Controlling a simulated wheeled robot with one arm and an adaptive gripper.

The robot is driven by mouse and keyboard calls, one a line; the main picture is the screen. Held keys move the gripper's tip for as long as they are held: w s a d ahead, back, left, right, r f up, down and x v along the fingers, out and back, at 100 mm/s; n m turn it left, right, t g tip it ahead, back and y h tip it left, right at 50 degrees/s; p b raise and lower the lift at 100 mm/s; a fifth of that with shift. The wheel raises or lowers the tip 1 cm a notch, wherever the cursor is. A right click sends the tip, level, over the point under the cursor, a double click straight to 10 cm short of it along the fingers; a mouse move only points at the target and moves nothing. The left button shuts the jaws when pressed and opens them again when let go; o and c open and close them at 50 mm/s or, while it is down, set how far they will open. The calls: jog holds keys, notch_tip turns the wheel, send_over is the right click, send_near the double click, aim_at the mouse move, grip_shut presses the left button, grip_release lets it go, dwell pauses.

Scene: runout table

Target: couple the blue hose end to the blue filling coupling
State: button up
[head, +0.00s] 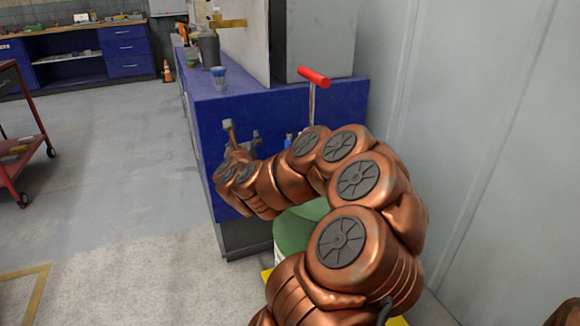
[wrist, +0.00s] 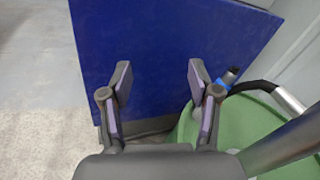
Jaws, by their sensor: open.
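In the wrist view my gripper (wrist: 160,80) is open and empty, its fingers pointing at a plain blue cabinet side. A dark fitting with a bright blue band (wrist: 221,84) shows just right of the right finger, partly hidden by it. A black hose (wrist: 255,85) curves right from beside it to a silver sleeve (wrist: 289,100), above a green drum. I cannot tell whether the banded fitting is the hose end or the coupling. In the head view my gripper (head: 242,132) is before the cabinet side. Small blue parts (head: 289,138) show behind my arm, too small to identify.
The blue cabinet (head: 205,140) carries a blue-banded cup (head: 218,77) and a dark canister (head: 209,50). A red T-handle (head: 313,76) stands up behind my arm. The green drum (head: 295,232) is below my arm.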

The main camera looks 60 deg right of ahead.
aim_at(288, 143)
jog(key=s+d+f+m+g+h, duration=0.1)
jog(key=s+d+m, duration=0.1)
jog(key=s+d+f+m+g+h+b, duration=0.1)
jog(key=s+d+f+m+g, duration=0.1)
jog(key=s+d, duration=0.1)
jog(key=s+d+f+m+g+h+b, duration=0.1)
jog(key=s+d+f+m, duration=0.1)
jog(key=s+d, duration=0.1)
jog(key=shift+s+f+m+g, duration=0.1)
jog(key=shift+m+g, duration=0.3)
jog(key=shift+w+b+x, duration=0.2)
jog(key=shift+b+x, duration=0.6)
jog(key=shift+x, duration=2.95)
jog(key=shift+a+r, duration=0.1)
jog(key=shift+r, duration=0.15)
jog(key=shift+c, duration=0.5)
grip_shut()
